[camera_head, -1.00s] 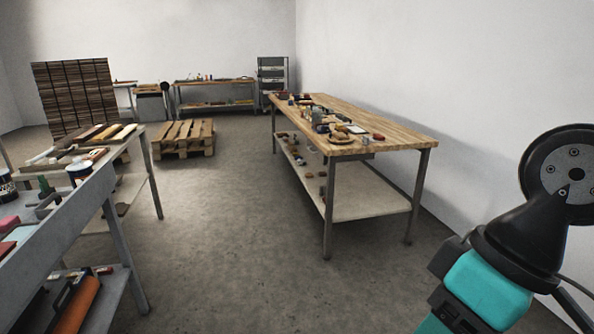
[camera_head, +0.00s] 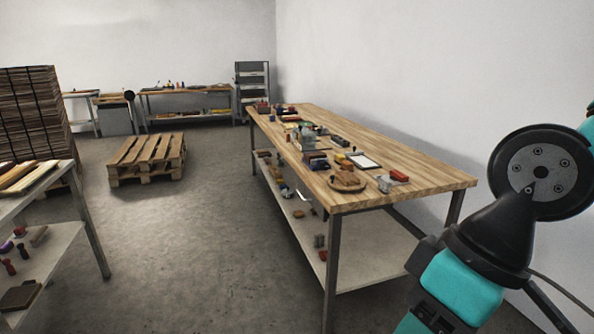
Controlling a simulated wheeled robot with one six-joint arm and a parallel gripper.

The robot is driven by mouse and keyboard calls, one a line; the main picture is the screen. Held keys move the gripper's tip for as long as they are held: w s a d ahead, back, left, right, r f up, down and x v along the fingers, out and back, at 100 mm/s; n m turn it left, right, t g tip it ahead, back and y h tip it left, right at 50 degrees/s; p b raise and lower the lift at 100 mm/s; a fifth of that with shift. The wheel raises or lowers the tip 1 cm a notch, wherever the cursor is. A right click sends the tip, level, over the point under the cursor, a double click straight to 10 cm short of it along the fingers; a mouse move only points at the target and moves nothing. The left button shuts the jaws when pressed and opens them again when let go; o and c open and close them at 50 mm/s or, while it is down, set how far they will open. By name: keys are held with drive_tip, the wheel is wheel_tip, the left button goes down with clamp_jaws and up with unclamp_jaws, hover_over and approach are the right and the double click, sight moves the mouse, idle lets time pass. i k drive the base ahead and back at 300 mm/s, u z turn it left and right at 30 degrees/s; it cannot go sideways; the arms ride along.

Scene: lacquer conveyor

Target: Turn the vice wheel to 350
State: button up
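I cannot make out a vice wheel among the small items in view. A long wooden-topped workbench (camera_head: 420,172) stands ahead to the right, with several small tools and parts on its top, too small to name surely. My arm shows at the right edge of the picture. My gripper's fingers are not in view.
A grey bench (camera_head: 45,240) is close on the left. A wooden pallet (camera_head: 147,158) lies on the floor, with a tall slatted stack (camera_head: 28,115) left of it. More benches (camera_head: 185,92) and a shelf rack (camera_head: 252,85) stand at the back. The middle floor is clear.

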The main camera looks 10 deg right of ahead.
sight(324, 165)
drive_tip(key=z, duration=0.15)
drive_tip(key=i, duration=0.75)
drive_tip(key=z, duration=0.65)
drive_tip(key=i, duration=1.65)
drive_tip(key=u, duration=1.15)
drive_tip(key=i, duration=0.5)
drive_tip(key=u, duration=0.45)
